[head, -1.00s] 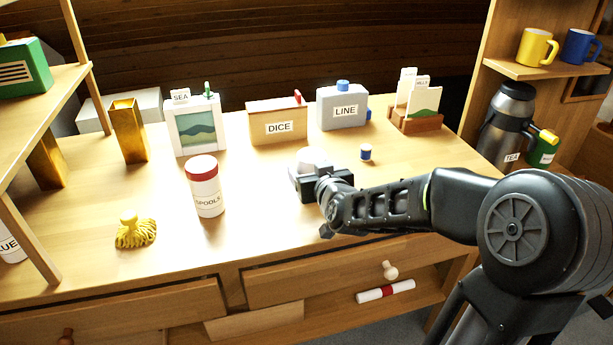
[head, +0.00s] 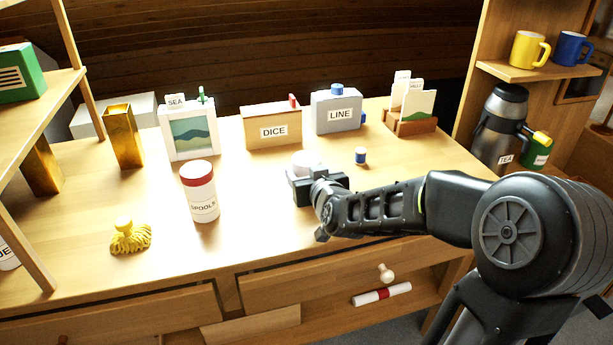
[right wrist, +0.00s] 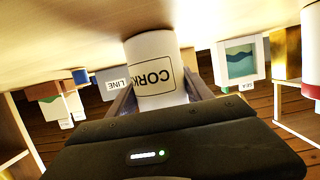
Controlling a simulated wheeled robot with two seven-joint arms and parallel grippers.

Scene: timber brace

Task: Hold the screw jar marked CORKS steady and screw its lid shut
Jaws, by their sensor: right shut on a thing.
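The white jar marked CORKS (right wrist: 158,62) stands between the fingers of my right gripper (right wrist: 160,92) in the right wrist view, its label partly covered. In the head view only the pale top of the CORKS jar (head: 305,160) shows behind my right gripper (head: 303,180), which is shut on it at the table's front half. I cannot make out whether a lid is on it. My left gripper is not in view.
A white SPOOLS jar (head: 202,203) with a red lid stands left of the held jar. A yellow tassel-like brush (head: 130,238) lies at left. DICE (head: 273,130) and LINE (head: 338,113) containers stand behind.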

